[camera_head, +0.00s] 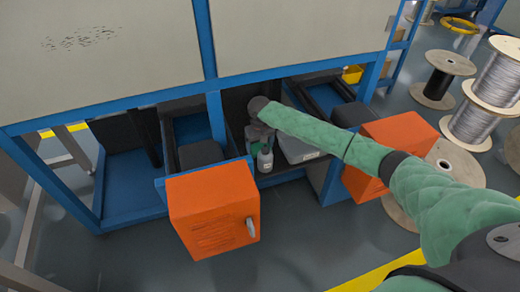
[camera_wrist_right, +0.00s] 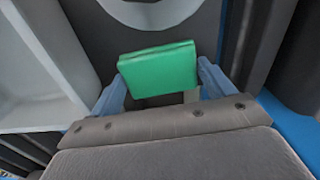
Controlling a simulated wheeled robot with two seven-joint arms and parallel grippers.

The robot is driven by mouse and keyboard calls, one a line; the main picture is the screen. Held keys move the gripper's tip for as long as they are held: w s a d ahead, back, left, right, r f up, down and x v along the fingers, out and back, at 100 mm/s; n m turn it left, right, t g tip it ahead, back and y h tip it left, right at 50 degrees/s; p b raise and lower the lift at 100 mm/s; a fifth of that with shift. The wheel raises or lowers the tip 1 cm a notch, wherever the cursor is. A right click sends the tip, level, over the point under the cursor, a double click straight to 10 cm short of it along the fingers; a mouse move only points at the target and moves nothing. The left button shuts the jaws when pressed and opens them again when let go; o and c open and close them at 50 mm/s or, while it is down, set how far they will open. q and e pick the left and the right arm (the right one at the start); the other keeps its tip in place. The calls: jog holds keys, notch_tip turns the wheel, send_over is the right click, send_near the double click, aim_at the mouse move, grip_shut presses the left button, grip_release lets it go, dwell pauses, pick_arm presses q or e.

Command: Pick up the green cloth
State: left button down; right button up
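The green cloth (camera_wrist_right: 158,70) looks like a folded, flat block in the right wrist view. It sits between the two blue fingers of my right gripper (camera_wrist_right: 164,82), which are spread wide at its left and right edges. I cannot tell whether the fingers touch it. In the head view my right gripper (camera_head: 260,133) points down into the open bay under the blue-framed machine. A small patch of green shows just below it, mostly hidden by the gripper and a bottle. My left gripper is not in view.
A pale bottle (camera_head: 265,160) stands right by my right gripper in the bay. A grey bin (camera_head: 298,150) is to its right. Orange boxes (camera_head: 213,214) (camera_head: 392,148) jut out on both sides. Blue frame posts flank the bay. Wire spools (camera_head: 440,78) stand at the right.

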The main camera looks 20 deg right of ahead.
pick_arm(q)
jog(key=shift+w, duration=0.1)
pick_arm(e)
jog(key=shift+w+r, duration=0.1)
jog(key=shift+r, duration=0.25)
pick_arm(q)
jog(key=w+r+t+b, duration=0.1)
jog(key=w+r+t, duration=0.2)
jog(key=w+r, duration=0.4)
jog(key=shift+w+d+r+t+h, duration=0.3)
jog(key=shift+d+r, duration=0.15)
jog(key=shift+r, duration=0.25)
pick_arm(e)
jog(key=w+d, duration=0.2)
jog(key=w, duration=0.6)
jog(key=w+d, duration=0.1)
jog(key=w, duration=0.8)
jog(key=shift+w+d, duration=0.25)
jog(key=shift+d, duration=0.15)
jog(key=o, duration=0.3)
jog(key=shift+c, duration=1.1)
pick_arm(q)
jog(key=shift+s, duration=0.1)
